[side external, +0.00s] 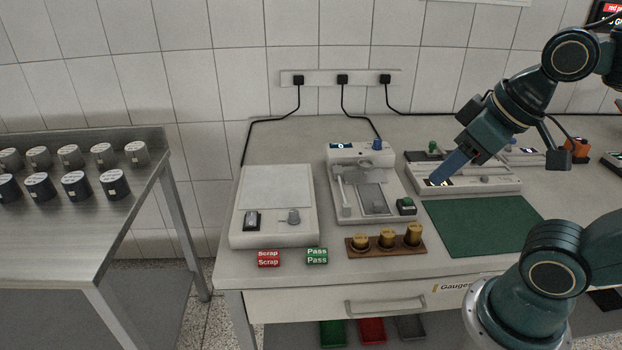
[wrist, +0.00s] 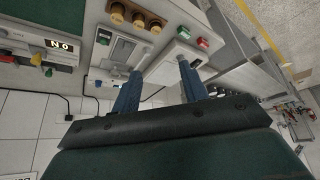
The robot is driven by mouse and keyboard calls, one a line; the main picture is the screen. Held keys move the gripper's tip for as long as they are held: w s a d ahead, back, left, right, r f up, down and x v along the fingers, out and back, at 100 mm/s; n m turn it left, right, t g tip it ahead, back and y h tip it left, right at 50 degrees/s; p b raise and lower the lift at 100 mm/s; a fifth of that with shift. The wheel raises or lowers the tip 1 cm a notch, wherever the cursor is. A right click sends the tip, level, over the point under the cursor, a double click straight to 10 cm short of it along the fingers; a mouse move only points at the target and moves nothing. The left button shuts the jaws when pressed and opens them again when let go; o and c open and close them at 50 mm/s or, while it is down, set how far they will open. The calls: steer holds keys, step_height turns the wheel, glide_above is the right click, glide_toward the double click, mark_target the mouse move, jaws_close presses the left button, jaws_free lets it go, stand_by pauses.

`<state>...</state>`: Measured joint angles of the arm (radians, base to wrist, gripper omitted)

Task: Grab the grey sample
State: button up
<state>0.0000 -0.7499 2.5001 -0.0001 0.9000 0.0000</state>
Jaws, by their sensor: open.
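No single thing is clearly marked as the grey sample. Several grey cylinders (side external: 70,156) with pale tops stand in a back row on the steel table at the left, and darker cylinders (side external: 76,185) stand in front of them. A light grey sheet or plate (side external: 277,186) lies flat on the white instrument at the bench's left. My gripper (side external: 442,178) is at the right, over or in front of the long white instrument, far from the cylinders. In the wrist view its two blue fingers (wrist: 158,82) are apart with nothing seen between them.
A white tester (side external: 340,205), a wooden block (side external: 385,246) with brass weights, and red Scrap (side external: 268,258) and green Pass (side external: 317,256) blocks stand on the bench. A green mat (side external: 483,224) is bare. A gap separates the steel table (side external: 118,228) from the bench.

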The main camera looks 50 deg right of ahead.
steer(key=shift+w, duration=0.1)
steer(key=n+g+y, duration=0.2)
steer(key=n+y, duration=0.1)
steer(key=n, duration=0.6)
glide_above(378, 203)
steer(key=s+d, duration=0.2)
steer(key=shift+a+f, duration=0.1)
steer(key=shift+f, duration=9.3)
steer(key=shift+f, duration=0.15)
steer(key=shift+x, duration=2.5)
